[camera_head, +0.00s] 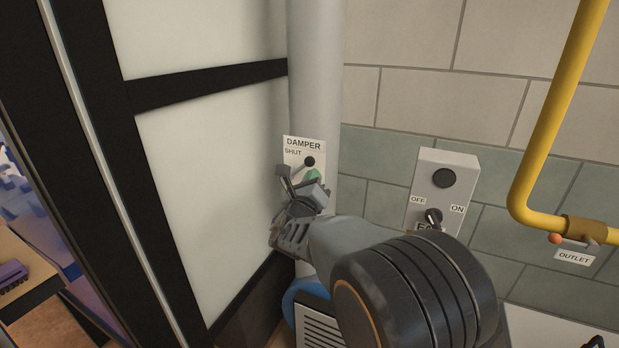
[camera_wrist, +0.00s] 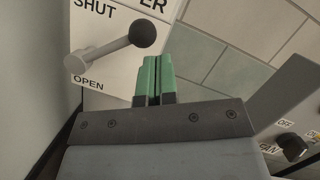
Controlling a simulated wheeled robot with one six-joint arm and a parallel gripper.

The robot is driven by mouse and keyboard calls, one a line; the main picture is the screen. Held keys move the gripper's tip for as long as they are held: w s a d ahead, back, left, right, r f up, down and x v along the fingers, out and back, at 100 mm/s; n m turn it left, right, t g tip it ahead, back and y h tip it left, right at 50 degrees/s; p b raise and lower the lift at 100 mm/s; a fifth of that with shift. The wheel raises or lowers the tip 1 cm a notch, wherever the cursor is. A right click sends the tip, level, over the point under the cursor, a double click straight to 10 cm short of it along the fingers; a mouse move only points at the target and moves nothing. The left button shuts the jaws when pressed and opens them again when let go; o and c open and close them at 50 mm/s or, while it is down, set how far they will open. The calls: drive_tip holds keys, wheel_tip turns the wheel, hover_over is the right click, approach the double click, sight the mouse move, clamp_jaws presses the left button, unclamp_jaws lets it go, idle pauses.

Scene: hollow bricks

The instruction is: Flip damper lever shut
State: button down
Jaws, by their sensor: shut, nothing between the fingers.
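The damper lever (camera_head: 309,162) is on a white plate (camera_head: 291,142) marked DAMPER and SHUT, fixed on a grey vertical duct. In the wrist view the lever (camera_wrist: 108,48) has a grey arm running from a pivot at the left to a black knob at the upper right. It slants between the SHUT mark above and the OPEN mark below. My gripper (camera_wrist: 153,62) has its green fingers together and empty, just below and right of the knob. In the head view the gripper (camera_head: 312,175) is just under the knob; contact cannot be told.
A grey fan switch box (camera_head: 450,172) marked OFF and ON is on the tiled wall to the right. A yellow pipe (camera_head: 545,120) with an OUTLET valve (camera_head: 574,239) is farther right. A black-framed pale panel (camera_head: 205,160) stands close at the left.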

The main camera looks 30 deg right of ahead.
drive_tip(key=s+d+b+v, duration=0.1)
drive_tip(key=v, duration=1)
drive_tip(key=shift+s+f, duration=0.2)
drive_tip(key=shift+s, duration=0.1)
